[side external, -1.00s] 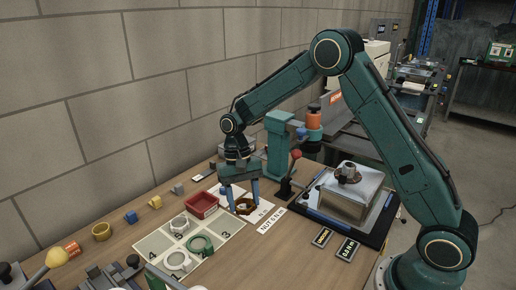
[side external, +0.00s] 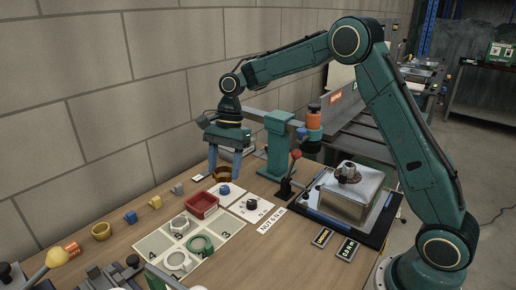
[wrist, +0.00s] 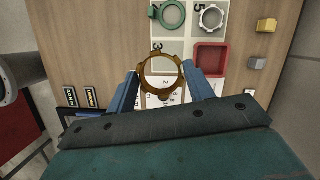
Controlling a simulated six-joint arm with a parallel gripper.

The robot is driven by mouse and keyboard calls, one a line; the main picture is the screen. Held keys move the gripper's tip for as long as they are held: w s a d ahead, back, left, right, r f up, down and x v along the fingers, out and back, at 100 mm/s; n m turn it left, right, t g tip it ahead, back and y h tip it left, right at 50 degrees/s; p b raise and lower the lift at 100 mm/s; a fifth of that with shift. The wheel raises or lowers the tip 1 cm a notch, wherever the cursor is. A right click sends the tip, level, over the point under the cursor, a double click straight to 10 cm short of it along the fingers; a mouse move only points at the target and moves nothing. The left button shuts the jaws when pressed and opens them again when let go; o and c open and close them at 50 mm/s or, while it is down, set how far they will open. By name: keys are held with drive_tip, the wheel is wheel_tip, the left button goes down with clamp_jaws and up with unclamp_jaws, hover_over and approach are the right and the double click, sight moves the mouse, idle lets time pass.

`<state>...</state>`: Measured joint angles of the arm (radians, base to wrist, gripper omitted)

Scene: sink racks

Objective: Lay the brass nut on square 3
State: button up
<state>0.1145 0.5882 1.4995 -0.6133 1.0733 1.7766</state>
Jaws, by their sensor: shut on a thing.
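The brass nut (side external: 222,173) is held between the fingertips of my gripper (side external: 224,170), raised above the far part of the bench. In the wrist view the nut (wrist: 161,75) is a brown-gold ring with small lugs, and both blue fingers (wrist: 160,84) close on its sides. The numbered board (side external: 147,250) lies on the bench at lower left of my gripper. Square 3 (side external: 228,232) shows bare at the board's right end. In the wrist view its printed 3 (wrist: 157,47) lies just above the nut, which hides part of what is below.
A green ring (side external: 200,244) and white rings (side external: 179,224) sit on other squares. A white card with a dark knob (side external: 252,204), a blue piece (side external: 224,190) and a teal post (side external: 277,145) stand nearby.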

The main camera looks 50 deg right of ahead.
sight(224, 227)
drive_tip(key=shift+w+a+r+m+t, duration=0.1)
drive_tip(key=shift+w+r+m+t, duration=0.1)
drive_tip(key=shift+r+m, duration=0.5)
drive_tip(key=shift+w+r+m+t, duration=0.15)
drive_tip(key=shift+r+m+t, duration=0.05)
drive_tip(key=shift+r+m, duration=0.45)
wheel_tip(224, 227, down, 20)
idle(0.4)
drive_tip(key=shift+f, duration=0.15)
drive_tip(key=o, duration=1)
drive_tip(key=shift+v, duration=6.2)
